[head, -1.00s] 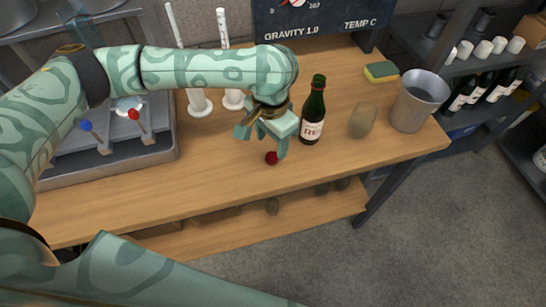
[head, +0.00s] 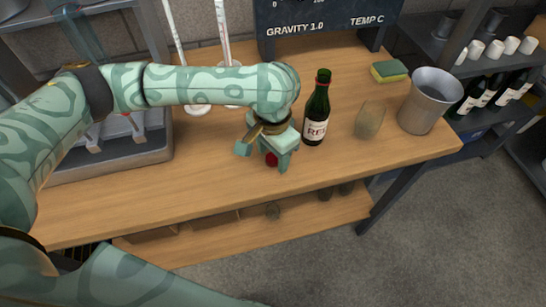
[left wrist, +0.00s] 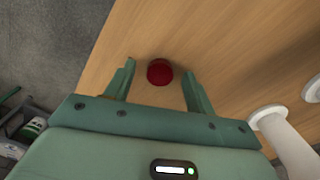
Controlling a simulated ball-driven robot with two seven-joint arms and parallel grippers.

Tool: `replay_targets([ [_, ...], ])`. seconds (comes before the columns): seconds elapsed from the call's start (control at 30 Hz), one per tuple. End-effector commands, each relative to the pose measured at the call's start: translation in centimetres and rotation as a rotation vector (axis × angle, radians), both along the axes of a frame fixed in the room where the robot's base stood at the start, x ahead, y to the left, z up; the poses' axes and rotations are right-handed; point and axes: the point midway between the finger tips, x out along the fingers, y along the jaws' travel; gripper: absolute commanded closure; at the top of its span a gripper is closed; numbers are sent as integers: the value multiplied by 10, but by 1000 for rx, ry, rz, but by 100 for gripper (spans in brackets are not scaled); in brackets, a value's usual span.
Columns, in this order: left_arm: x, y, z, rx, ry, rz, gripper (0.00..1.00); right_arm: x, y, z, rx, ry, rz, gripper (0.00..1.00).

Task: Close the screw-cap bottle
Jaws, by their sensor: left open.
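The green wine bottle (head: 316,112) stands upright on the wooden bench, with a white label. Its mouth is too small to make out in detail. A dark red cap (head: 271,159) lies on the bench to the left of the bottle, partly hidden by my gripper. My left gripper (head: 265,155) is open just above the cap. In the left wrist view the red cap (left wrist: 160,72) lies between and slightly beyond the open fingertips, untouched. My right gripper is not in view.
A brownish tumbler-like object (head: 369,119), a metal bucket (head: 429,101) and a sponge (head: 389,70) stand right of the bottle. White-based tubes (head: 222,40) stand behind my arm. A metal tray (head: 110,160) is at left. The bench front is clear.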

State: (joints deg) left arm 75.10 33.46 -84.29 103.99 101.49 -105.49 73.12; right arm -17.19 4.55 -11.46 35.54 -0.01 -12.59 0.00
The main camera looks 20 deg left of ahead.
Motion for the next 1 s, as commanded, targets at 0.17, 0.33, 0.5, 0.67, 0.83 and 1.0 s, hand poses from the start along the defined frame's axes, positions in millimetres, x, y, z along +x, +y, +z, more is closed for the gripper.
replay_targets([
  [0.17,0,0,0,0,0,0,70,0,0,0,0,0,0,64],
  [0.33,0,0,0,0,0,0,93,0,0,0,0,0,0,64],
  [0.5,0,0,0,0,0,0,93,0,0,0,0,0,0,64],
  [0.67,0,0,3,-1,-1,0,93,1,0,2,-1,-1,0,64],
  [0.83,0,0,19,0,-4,2,93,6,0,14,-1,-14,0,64],
  [1.0,-3,-7,50,-1,-8,-3,93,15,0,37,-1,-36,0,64],
])
